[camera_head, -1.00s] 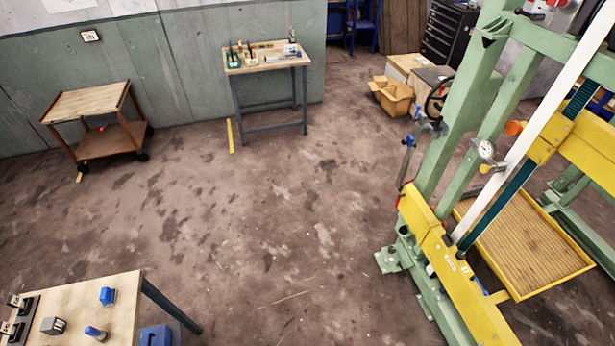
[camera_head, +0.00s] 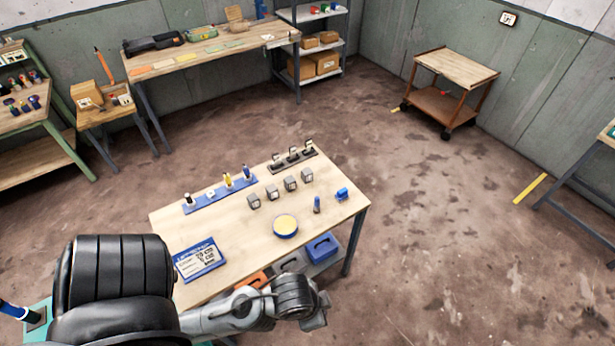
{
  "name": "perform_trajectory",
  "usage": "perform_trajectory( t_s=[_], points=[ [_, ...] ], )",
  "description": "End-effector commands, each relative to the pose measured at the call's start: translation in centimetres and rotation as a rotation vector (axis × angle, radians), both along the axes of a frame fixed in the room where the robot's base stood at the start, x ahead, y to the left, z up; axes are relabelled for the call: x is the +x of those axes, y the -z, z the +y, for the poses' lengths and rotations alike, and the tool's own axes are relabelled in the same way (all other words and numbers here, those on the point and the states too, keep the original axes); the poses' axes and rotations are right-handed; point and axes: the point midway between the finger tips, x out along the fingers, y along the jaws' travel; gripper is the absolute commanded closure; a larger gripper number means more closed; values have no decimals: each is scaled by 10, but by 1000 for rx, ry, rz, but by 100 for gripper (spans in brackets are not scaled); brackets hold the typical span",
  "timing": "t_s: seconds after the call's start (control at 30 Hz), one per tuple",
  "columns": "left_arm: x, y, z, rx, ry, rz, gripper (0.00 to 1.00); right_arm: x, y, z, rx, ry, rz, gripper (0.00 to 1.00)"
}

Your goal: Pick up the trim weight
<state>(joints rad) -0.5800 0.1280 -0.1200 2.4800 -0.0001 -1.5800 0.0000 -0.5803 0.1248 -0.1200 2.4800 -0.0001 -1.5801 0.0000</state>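Several small grey blocks with pale front faces, such as the grey block (camera_head: 290,183), stand in a row on the wooden workbench (camera_head: 235,262). I cannot tell for certain which thing is the trim weight; these blocks look the most like weights. My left arm comes in from the lower left, and its end, my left gripper (camera_head: 316,314), is in front of the bench's near edge, apart from the blocks. Its fingers cannot be made out. My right gripper is out of view.
Bins (camera_head: 320,247) sit below.

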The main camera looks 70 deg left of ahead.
Motion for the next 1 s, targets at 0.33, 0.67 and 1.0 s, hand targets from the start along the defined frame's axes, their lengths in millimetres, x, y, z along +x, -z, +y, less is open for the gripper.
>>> perform_trajectory(
  t_s=[0.33,0.67,1.0],
  points=[
    [0,0,-2,-9,-6,0,100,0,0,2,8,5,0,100],
    [0,0,-3,-14,-9,0,100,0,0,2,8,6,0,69],
    [0,0,-1,-5,-4,0,100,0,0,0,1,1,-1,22]
  ],
)
